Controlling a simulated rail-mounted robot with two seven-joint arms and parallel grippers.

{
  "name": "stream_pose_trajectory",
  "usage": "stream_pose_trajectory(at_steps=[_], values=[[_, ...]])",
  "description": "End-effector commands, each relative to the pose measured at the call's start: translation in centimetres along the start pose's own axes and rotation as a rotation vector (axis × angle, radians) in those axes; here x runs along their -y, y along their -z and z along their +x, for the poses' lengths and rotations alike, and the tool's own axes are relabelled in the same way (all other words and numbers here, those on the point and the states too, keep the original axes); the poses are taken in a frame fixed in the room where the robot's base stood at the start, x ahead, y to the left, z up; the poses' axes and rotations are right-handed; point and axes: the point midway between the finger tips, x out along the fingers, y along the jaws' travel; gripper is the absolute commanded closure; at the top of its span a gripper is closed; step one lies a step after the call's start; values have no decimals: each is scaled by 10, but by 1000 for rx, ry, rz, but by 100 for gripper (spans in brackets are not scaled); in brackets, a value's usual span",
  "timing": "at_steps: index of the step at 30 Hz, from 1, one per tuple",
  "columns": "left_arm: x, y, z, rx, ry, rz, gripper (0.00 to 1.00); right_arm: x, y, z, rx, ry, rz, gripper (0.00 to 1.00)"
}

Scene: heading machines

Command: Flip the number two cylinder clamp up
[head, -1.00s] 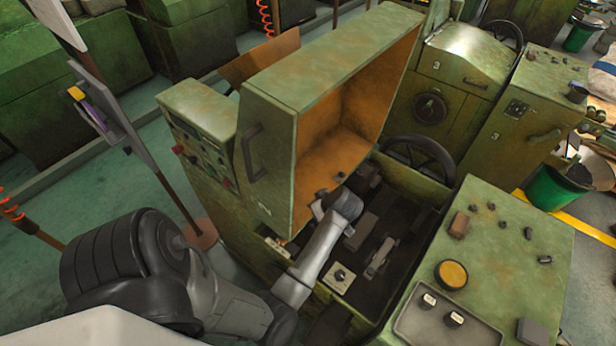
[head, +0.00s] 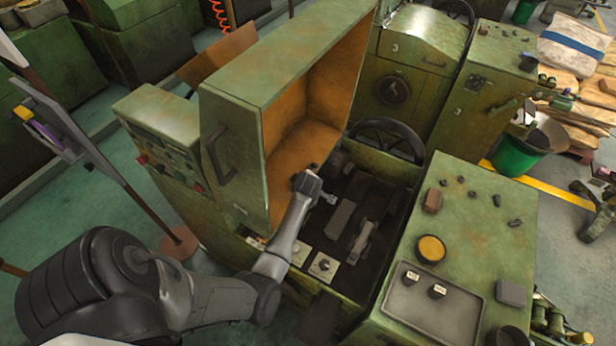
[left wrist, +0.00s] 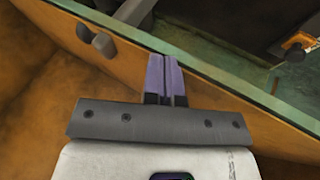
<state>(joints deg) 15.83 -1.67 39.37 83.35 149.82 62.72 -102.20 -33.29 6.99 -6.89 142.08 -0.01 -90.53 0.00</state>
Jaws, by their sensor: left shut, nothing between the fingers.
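My left gripper (head: 328,198) reaches into the machine's open front, beside the raised cover (head: 272,85). Its two purple fingers (left wrist: 166,78) are together and empty in the left wrist view, in front of the cover's orange inner wall (left wrist: 40,75). In the head view, dark lever-like clamp parts lie on the machine bed: one (head: 341,218) just right of and below the gripper, another (head: 361,241) nearer the front. I cannot read which is number two. No contact between fingers and clamps is visible. My right gripper is not in view.
A black handwheel (head: 388,140) stands behind the bed. A green control desk (head: 465,215) with a grey tray (head: 405,312) borders the bed at right. White knob plates (head: 322,266) lie in front.

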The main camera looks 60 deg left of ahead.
Motion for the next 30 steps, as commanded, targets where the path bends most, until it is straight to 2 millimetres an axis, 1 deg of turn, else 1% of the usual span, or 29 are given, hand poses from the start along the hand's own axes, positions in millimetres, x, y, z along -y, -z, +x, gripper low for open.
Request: stream_pose_trajectory(at_steps=[1, 3, 9, 16, 26, 28, 29, 30], values=[[0, 0, 8, 0, 2, 0, 100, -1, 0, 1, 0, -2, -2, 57], [-12, 0, 10, 1, -1, -1, 100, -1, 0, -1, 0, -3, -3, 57], [-28, 0, 20, 1, 0, 0, 100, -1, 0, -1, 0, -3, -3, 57], [-35, 0, 24, 0, 0, 0, 100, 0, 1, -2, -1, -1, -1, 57], [-35, 0, 24, 0, 0, 1, 100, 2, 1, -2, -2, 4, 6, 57], [-37, -3, 24, 3, 2, 3, 100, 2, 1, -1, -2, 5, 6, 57], [-39, -7, 24, 6, 3, 7, 100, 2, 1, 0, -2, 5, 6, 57], [-43, -16, 23, 14, 7, 16, 100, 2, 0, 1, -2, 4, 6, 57]])
